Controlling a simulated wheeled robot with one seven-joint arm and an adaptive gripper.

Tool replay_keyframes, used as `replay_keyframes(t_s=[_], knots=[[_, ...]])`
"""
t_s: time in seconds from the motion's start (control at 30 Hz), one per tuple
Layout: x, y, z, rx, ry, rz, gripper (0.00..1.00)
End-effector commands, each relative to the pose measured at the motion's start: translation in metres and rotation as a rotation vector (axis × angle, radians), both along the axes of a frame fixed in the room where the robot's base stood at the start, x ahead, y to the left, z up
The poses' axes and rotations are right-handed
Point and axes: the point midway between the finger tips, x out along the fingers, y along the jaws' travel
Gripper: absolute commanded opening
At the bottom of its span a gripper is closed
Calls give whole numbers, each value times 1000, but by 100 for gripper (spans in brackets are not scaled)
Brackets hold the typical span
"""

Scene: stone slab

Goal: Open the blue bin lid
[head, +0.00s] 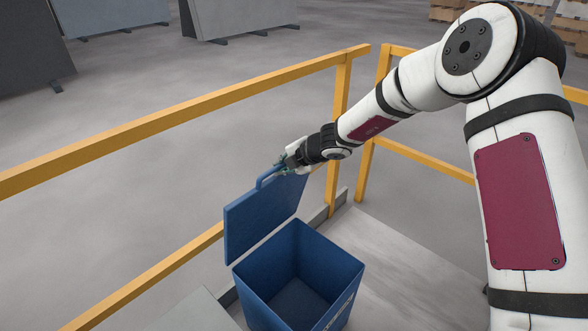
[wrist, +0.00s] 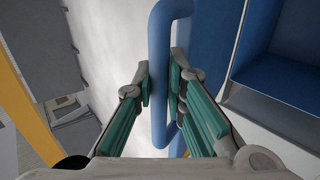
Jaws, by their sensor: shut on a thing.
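The blue bin (head: 318,275) stands on a pale platform, and I see into its inside, which looks empty. Its blue lid (head: 248,222) is raised and tilted up at the bin's far left side. My gripper (head: 278,170) is at the top edge of the lid, at its handle (head: 266,178). In the wrist view, my gripper (wrist: 162,92) has its green-padded fingers on either side of the blue handle bar (wrist: 159,60), shut on it. The lid panel (wrist: 212,55) shows right of the handle, and the open bin (wrist: 285,80) lies further right.
A yellow railing (head: 190,107) runs behind the bin and lid, with a post (head: 338,125) close to my forearm. Stone slabs (head: 235,18) stand on the floor beyond. Wooden pallets (head: 455,10) are at the back right. The platform (head: 395,270) right of the bin is clear.

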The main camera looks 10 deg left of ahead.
Motion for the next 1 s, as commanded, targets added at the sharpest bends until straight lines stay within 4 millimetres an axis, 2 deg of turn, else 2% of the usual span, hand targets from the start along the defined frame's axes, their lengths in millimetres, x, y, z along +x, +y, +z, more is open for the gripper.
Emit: replay_keyframes(t_s=[0.43, 0.47, 0.53, 0.87, 1.0], knots=[[1, 4, 2, 0, -3, 2, 0], [1, 4, 2, 0, -3, 2, 16], [1, 4, 2, 1, -2, 1, 32], [0, 2, 2, 0, -1, -1, 33], [-5, -6, 12, -1, -3, -2, 33]])
